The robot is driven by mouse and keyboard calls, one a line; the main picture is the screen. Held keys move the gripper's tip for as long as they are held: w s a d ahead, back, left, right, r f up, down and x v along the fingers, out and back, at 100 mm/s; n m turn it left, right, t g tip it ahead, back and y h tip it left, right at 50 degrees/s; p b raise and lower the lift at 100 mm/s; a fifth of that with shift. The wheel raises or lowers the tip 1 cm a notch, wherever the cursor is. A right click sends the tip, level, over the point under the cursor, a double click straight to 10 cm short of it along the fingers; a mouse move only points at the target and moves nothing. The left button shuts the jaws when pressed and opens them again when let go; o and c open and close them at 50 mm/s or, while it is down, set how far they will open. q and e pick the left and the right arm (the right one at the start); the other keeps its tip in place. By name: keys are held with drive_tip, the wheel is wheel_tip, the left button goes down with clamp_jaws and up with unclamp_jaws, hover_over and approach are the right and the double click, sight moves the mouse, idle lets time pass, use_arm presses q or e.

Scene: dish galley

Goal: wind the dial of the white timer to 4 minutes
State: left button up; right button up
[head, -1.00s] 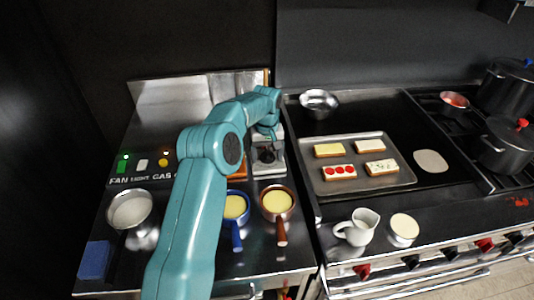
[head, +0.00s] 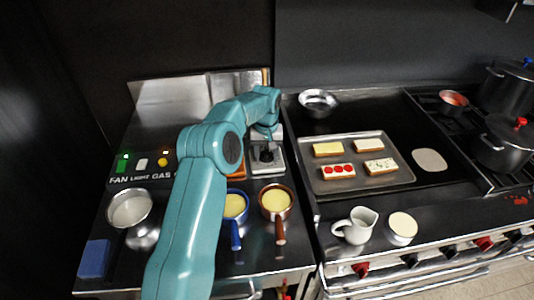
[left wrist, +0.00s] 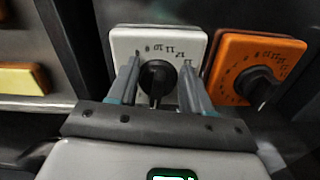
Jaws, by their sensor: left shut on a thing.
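The white timer (head: 279,166) stands on the counter at the back, just left of the griddle. The left wrist view shows its white face (left wrist: 136,40) with printed numbers and its black dial (left wrist: 157,76) in the middle. My left gripper (left wrist: 157,84) has a finger on each side of this dial and is shut on it. The dial's pointer setting cannot be read. In the head view my left arm reaches over the counter to the timer, and its gripper (head: 267,150) partly covers the timer. My right gripper is in neither view.
An orange timer (left wrist: 227,79) with a black knob sits close beside the white one. Blue (head: 235,206) and brown (head: 276,201) pans stand in front. A tray (head: 337,186) with bread slices lies to the right. A cream jug (head: 357,226) stands on the front ledge.

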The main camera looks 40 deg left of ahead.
use_arm(q)
drive_tip(key=m, duration=0.6)
drive_tip(key=shift+s+a, duration=0.15)
drive_tip(key=shift+a, duration=0.25)
drive_tip(key=m, duration=0.3)
drive_tip(key=shift+a+m+p, duration=0.2)
drive_tip(key=shift+m+p, duration=0.1)
drive_tip(key=shift+p, duration=0.1)
drive_tip(key=shift+a+f+m, duration=0.1)
drive_tip(key=shift+a+m, duration=0.05)
drive_tip(key=shift+m, duration=1.25)
